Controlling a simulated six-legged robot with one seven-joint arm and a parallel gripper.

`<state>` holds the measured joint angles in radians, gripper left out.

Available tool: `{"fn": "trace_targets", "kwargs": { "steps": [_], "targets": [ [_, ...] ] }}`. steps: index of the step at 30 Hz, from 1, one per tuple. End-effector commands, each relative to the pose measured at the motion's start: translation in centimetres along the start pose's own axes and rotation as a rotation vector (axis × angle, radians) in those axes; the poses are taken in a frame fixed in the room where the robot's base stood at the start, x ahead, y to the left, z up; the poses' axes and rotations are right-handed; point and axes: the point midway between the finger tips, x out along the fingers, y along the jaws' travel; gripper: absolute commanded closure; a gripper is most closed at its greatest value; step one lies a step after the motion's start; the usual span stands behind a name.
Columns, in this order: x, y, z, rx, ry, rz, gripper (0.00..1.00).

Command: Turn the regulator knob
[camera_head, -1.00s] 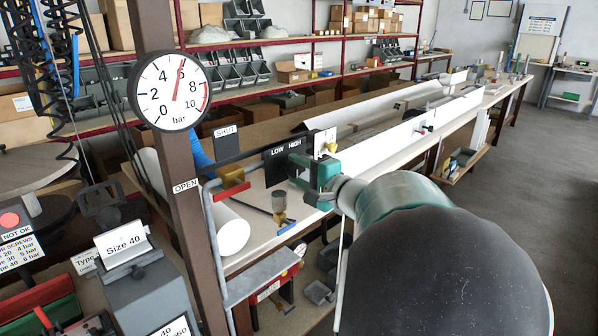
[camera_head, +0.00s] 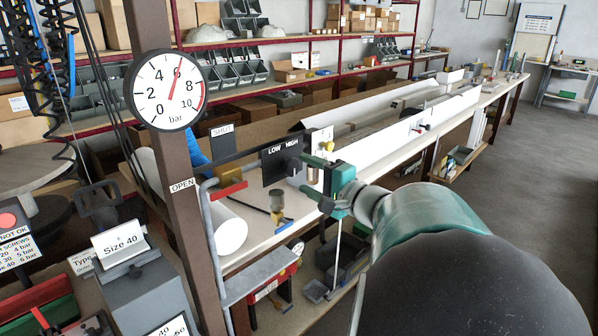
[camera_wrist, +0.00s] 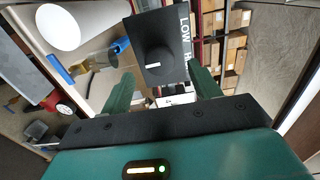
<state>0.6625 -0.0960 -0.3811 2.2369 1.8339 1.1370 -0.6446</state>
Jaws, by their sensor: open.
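The regulator knob (camera_head: 293,165) is a round black knob on a black plate (camera_head: 272,171) marked LOW and HIGH. In the wrist view the knob (camera_wrist: 155,58) shows a white pointer mark and lies ahead of my gripper (camera_wrist: 163,90), between the lines of its two green fingers. The fingers are apart with nothing between them. In the head view my gripper (camera_head: 318,182) is just right of the knob, with a gap. The round white pressure gauge (camera_head: 167,90), marked bar, has its red needle near 6.
A brown post (camera_head: 180,200) carries the gauge, with OPEN and SHUT labels near a red-handled lever (camera_head: 230,190). A white roll (camera_head: 229,232) and a small filter bowl (camera_head: 277,203) are close by. A long bench (camera_head: 400,140) runs behind.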

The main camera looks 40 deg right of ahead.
Motion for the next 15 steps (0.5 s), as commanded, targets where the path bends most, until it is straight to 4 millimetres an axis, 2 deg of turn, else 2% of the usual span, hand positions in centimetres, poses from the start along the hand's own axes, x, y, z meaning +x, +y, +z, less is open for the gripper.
{"fn": "trace_targets", "kwargs": {
  "steps": [1, 9, 15],
  "targets": [
    [-1.3, -0.1, 0.0, -0.001, 0.002, -0.002, 0.38],
    [-7.0, 0.0, 0.0, 0.0, 0.002, -0.001, 0.38],
    [-9.2, 0.0, 0.0, 0.001, 0.0, 0.0, 0.38]
  ]
}}
